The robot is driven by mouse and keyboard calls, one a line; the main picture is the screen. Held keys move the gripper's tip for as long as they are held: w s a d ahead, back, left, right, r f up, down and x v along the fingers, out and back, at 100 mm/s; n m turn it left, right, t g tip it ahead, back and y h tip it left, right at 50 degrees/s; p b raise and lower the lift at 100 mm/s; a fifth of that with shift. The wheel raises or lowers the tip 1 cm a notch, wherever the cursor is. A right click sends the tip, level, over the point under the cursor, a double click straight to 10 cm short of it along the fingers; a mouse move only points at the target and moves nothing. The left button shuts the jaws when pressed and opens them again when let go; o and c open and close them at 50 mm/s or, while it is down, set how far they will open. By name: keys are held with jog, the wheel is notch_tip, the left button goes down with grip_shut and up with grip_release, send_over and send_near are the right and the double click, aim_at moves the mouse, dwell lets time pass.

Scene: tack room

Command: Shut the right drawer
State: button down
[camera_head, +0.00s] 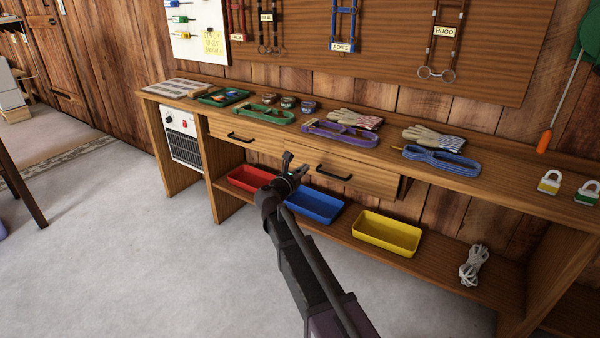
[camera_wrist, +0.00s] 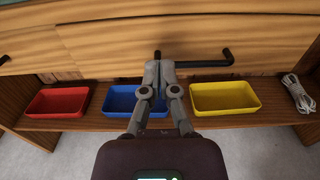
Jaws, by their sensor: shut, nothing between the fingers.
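The right drawer (camera_head: 372,182) is a wooden front with a black bar handle (camera_head: 333,173), under the bench top. Its front appears to stand out a little from the bench, with a dark side edge showing at its right end. In the wrist view the drawer front (camera_wrist: 270,40) fills the upper part, and the handle (camera_wrist: 205,64) is at the middle. My gripper (camera_head: 294,168) is shut and empty in front of the drawer's left part. In the wrist view its fingertips (camera_wrist: 159,66) overlap the handle's left end; I cannot tell whether they touch it.
The left drawer (camera_head: 220,128) has its own handle (camera_head: 241,137). Red (camera_head: 240,181), blue (camera_head: 314,208) and yellow (camera_head: 386,236) trays and a white rope (camera_head: 474,265) are on the lower shelf. Halters, gloves and padlocks lie on the bench top (camera_head: 395,140). The grey floor (camera_head: 130,250) in front is clear.

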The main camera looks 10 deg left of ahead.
aim_at(323, 152)
jog(key=x, duration=1)
jog(key=shift+w+d, duration=0.1)
jog(key=shift+w, duration=0.05)
jog(key=shift+w, duration=0.1)
jog(key=shift+x, duration=1.8)
jog(key=shift+w+r, duration=0.1)
jog(key=v, duration=1.4)
jog(key=shift+s, duration=0.35)
